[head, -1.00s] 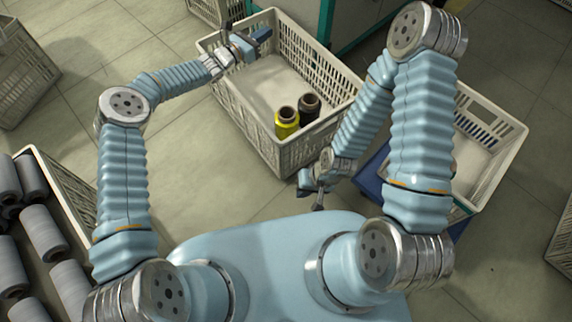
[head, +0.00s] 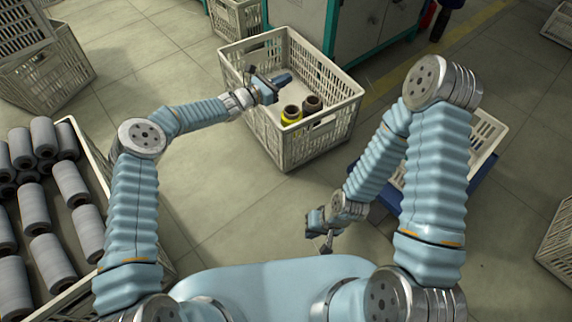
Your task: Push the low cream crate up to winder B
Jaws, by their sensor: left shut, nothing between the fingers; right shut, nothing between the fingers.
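A cream slatted crate (head: 304,145) stands on the floor in the middle of the head view.
Another cream crate (head: 487,128) sits on a blue base at the right, partly behind my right arm. A crate of grey spools (head: 92,150) stands at the left. More crates stand at upper left (head: 78,73) and behind (head: 238,17). Floor in front is clear.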

